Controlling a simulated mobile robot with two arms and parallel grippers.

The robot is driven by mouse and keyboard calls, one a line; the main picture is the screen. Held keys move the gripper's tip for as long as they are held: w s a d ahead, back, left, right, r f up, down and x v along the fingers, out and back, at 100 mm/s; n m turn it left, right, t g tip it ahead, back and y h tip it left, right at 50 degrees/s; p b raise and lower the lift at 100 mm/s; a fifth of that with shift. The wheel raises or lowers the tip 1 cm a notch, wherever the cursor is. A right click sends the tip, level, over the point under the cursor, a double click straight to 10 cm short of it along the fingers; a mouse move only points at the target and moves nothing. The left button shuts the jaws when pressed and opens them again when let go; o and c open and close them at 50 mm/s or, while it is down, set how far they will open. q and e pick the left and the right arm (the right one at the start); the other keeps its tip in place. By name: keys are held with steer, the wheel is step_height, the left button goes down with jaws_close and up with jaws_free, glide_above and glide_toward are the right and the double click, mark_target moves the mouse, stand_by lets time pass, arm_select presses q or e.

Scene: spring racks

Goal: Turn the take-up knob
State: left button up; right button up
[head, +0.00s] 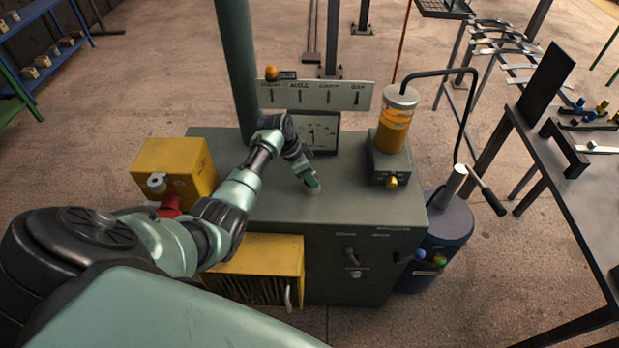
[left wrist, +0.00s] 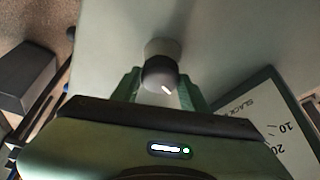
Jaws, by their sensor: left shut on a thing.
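The take-up knob (left wrist: 156,76) is a dark round cap with a white mark on a pale stem, seen in the left wrist view. It stands on the grey-green machine surface. My left gripper (left wrist: 160,90) has its green fingers on either side of the knob and is shut on it. In the head view my left gripper (head: 312,184) is low over the machine top (head: 265,198), and the knob is hidden there. A slack dial panel (left wrist: 270,125) is beside the gripper; it also shows in the head view (head: 322,134). My right gripper is not in view.
A yellow box (head: 185,160) stands on the machine's left. An amber cylinder (head: 394,125) stands on its right. A white sign board (head: 330,95) is behind the dial panel. A blue drum (head: 445,225) is at the right side. A bench (head: 585,185) is further right.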

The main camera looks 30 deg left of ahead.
arm_select(q)
steer(key=m+b, duration=0.2)
steer(key=m+g+h+b, duration=0.1)
steer(key=m+b, duration=0.1)
steer(key=b, duration=0.1)
steer(key=m+g+b, duration=0.1)
steer(key=m+b, duration=0.1)
steer(key=shift+w+a+f+m+h+b, duration=0.1)
steer(key=shift+w+f+m+h+b, duration=0.2)
steer(key=shift+m+b, duration=0.1)
steer(key=shift+s+r+m+g+b, duration=0.15)
steer(key=shift+m+g+b, duration=0.25)
steer(key=shift+m+b, duration=0.7)
steer(key=o, duration=1.4)
steer(key=shift+r, duration=0.1)
steer(key=v, duration=0.2)
steer(key=b+v, duration=0.1)
steer(key=v, duration=0.4)
steer(key=shift+r+b, duration=0.3)
steer(key=shift+r, duration=0.05)
steer(key=shift+f, duration=0.1)
